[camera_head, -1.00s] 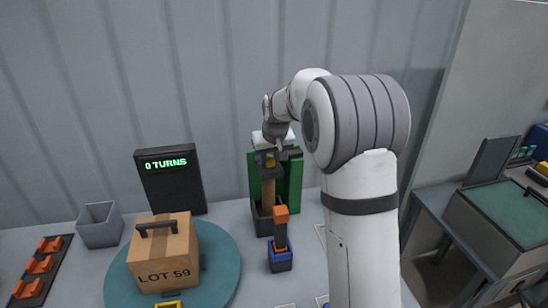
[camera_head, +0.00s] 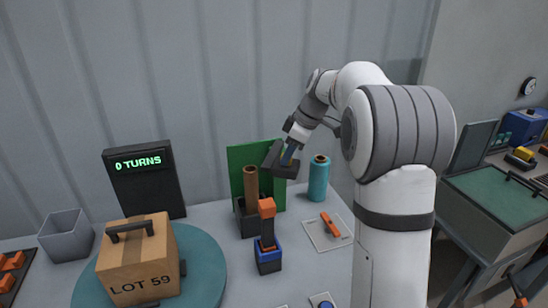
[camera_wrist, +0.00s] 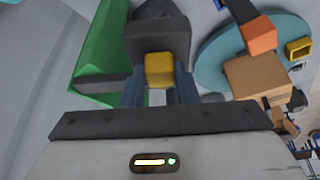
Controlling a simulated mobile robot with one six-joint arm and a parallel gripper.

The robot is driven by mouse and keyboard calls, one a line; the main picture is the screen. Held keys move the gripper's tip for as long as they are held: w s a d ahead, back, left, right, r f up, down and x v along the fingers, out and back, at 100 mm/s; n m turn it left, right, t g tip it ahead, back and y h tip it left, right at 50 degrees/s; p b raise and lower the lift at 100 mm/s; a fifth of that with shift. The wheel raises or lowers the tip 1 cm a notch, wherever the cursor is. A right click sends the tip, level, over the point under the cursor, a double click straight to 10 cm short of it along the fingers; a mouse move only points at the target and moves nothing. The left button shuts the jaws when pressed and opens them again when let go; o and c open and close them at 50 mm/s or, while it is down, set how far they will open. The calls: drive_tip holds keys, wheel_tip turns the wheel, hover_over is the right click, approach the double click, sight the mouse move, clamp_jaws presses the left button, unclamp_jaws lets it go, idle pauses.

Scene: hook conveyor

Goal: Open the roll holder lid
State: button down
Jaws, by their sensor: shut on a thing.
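The roll holder stands at the back of the table, with a green back panel (camera_head: 235,160), a dark base (camera_head: 246,224) and an upright brown tube (camera_head: 250,188) whose top is uncovered. Its dark grey lid (camera_head: 281,167) is to the right of the tube top, tilted, in front of the panel. My gripper (camera_head: 290,152) reaches down to the lid. In the wrist view my gripper (camera_wrist: 160,85) is shut on the yellow handle (camera_wrist: 160,70) of the lid (camera_wrist: 155,37). Whether the lid still joins the holder is hard to see.
A teal roll (camera_head: 318,180) stands right of the holder. A dark lever with an orange top (camera_head: 267,208) stands in front. A carton (camera_head: 140,262) sits on a teal turntable (camera_head: 205,265) at left. An orange-handled item (camera_head: 330,224) lies at right.

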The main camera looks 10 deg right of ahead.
sight(297, 160)
drive_tip(key=d+n, duration=0.1)
drive_tip(key=d+n+g+p, duration=0.1)
drive_tip(key=d, duration=0.1)
drive_tip(key=shift+w+d+r+n, duration=0.1)
drive_tip(key=shift+w+n, duration=0.25)
drive_tip(key=shift+n, duration=0.05)
drive_tip(key=shift+w+d+n+g+p, duration=0.3)
drive_tip(key=shift+d+n+p, duration=0.1)
drive_tip(key=shift+d+n, duration=0.35)
drive_tip(key=shift+w+d+n+g+p, duration=0.3)
drive_tip(key=shift+w+d+n+p, duration=0.1)
drive_tip(key=shift+d+n+p, duration=0.35)
drive_tip(key=shift+w+d+n+g+p, duration=0.3)
drive_tip(key=shift+w+d+n+p, duration=0.15)
drive_tip(key=shift+n, duration=0.45)
drive_tip(key=c, duration=1.1)
unclamp_jaws()
drive_tip(key=shift+d, duration=0.1)
drive_tip(key=v, duration=0.7)
drive_tip(key=shift+d+r, duration=0.15)
drive_tip(key=shift+r, duration=0.1)
